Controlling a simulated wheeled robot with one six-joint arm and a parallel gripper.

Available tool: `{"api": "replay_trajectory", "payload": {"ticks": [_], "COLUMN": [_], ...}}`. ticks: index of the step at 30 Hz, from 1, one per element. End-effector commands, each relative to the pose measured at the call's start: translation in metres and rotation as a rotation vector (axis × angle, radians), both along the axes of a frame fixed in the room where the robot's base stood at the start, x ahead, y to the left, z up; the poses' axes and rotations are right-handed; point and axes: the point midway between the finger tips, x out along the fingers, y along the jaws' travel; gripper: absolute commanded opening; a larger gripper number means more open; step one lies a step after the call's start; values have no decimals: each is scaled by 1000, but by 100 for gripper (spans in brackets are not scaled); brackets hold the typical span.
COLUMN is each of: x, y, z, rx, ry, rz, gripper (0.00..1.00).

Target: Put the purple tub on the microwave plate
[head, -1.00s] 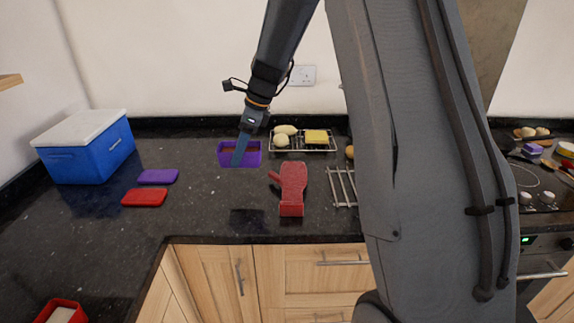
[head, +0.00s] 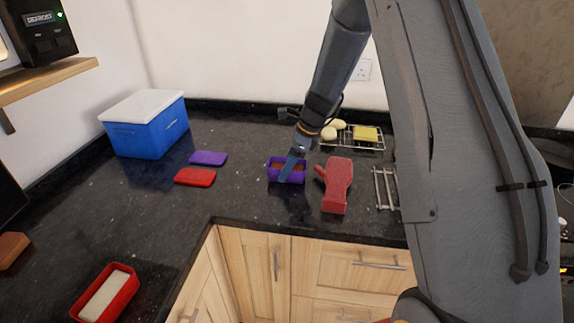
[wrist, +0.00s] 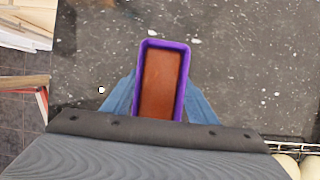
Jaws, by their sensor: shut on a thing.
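The purple tub (head: 297,177) is an open rectangular tub with a flat reddish-brown filling. My gripper (head: 287,171) is shut on it, over the dark counter in front of the wire rack. In the wrist view the tub (wrist: 183,84) sits between the two blue fingers of my gripper (wrist: 160,98), one on each long side. Whether the tub touches the counter is hard to tell. A black appliance with a lit display (head: 40,32), perhaps the microwave, stands on a wooden shelf at the upper left, cut off by the frame. No microwave plate is recognisable.
A red mitt (head: 336,184) lies right of the tub. A wire rack (head: 352,142) holds pale round things and a yellow block. A blue cooler (head: 146,124), purple lid (head: 208,158), red lid (head: 195,177) and filled red tub (head: 104,294) are left. The left-middle counter is clear.

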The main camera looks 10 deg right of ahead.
Motion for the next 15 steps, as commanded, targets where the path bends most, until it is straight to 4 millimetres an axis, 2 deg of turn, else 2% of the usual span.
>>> {"api": "replay_trajectory", "payload": {"ticks": [9,10,12,15], "x": [1,0,0,0], "y": [0,0,0,0], "z": [-3,-2,-2,-2], "rx": [0,1,1,0], "ry": [-2,-1,-1,-1], "rz": [-1,0,0,0], "gripper": [22,58,70,71]}}
